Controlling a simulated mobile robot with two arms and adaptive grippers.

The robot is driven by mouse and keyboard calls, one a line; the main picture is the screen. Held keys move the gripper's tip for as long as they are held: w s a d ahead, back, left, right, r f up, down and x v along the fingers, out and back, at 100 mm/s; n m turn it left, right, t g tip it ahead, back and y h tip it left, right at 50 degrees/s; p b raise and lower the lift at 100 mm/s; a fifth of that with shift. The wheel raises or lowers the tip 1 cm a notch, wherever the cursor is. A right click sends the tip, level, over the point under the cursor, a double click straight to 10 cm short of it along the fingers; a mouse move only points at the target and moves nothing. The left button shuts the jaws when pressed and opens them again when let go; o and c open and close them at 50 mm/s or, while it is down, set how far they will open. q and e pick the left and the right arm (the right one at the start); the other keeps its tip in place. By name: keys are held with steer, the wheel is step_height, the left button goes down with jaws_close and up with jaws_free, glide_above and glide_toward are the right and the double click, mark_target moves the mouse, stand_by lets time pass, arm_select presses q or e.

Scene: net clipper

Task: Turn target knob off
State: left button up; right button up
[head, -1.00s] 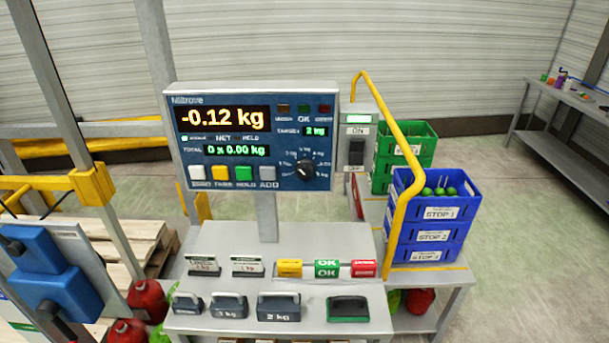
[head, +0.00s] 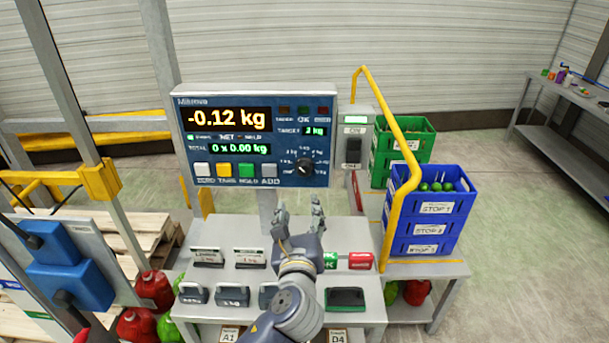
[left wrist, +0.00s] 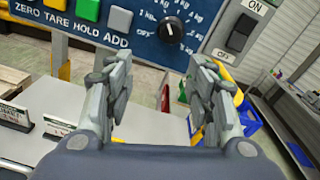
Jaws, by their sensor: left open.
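The black target knob (head: 305,167) is on the lower right of the blue scale panel (head: 225,187), ringed by kg marks. It also shows in the left wrist view (left wrist: 172,28), with a white pointer line; its exact setting is too small to read surely. My left gripper (head: 300,213) is open and empty, below and in front of the panel, fingers pointing up toward it. In the left wrist view, the fingertips (left wrist: 160,62) stand apart on either side below the knob, not touching it. My right gripper is not in view.
Left of the knob are the ZERO, TARE, HOLD and ADD buttons (head: 246,170). A switch box (head: 355,140) stands to its right, beside a yellow rail (head: 401,150). Weights and signs stand on the table (head: 345,235) below. Blue crates (head: 425,225) are at right.

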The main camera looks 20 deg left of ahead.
mark_target(304, 172)
arm_select(q)
steer(key=shift+m+t, duration=0.4)
steer(key=shift+m, duration=0.4)
steer(key=p+x, duration=0.1)
steer(key=x, duration=0.2)
steer(key=r+p+x, duration=0.1)
steer(key=x, duration=0.2)
steer(key=r+p+x, duration=0.1)
steer(key=x, duration=0.3)
steer(key=shift+d, duration=0.4)
steer(key=shift+w+a+f, duration=0.15)
steer(key=shift+w+a, duration=0.05)
steer(key=shift+w, duration=0.5)
steer(key=c, duration=1.1)
